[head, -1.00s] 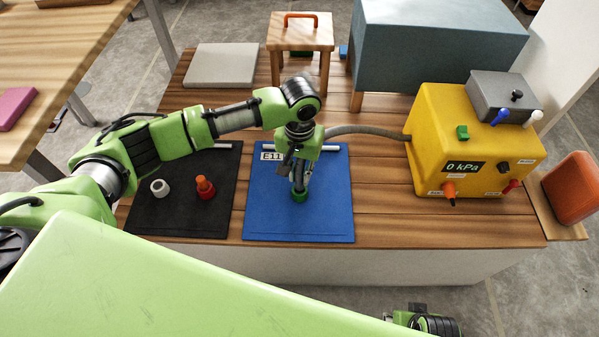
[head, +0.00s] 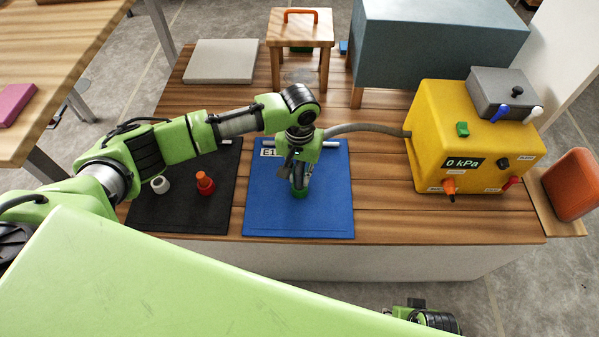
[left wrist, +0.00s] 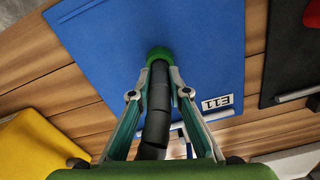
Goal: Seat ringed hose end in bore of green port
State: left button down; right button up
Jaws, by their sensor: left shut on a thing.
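The green port (head: 299,194) stands on the blue mat (head: 325,222), and it shows as a green ring in the left wrist view (left wrist: 158,54). My left gripper (head: 299,180) is directly above it, shut on the dark hose (left wrist: 157,105). In the left wrist view the hose runs between the fingers, and its end meets the port's top. The bore and the hose end's rings are hidden, so I cannot tell how deep the end sits. The grey hose (head: 365,130) runs right to the yellow box (head: 425,120).
A black mat (head: 175,215) at left holds a white ring-shaped fitting (head: 160,185) and a red-orange fitting (head: 205,183). The yellow box's display reads 0 kPa. A stool (head: 300,30) and a blue-grey block (head: 440,40) stand behind. The wooden top right of the blue mat is clear.

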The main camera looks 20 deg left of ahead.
pick_arm(q)
jog(key=shift+f, duration=0.6)
jog(key=c, duration=1.8)
grip_release()
jog(key=shift+c, duration=0.2)
notch_tip(320, 180, up, 12)
jog(key=shift+r, duration=0.1)
jog(key=shift+s, duration=0.1)
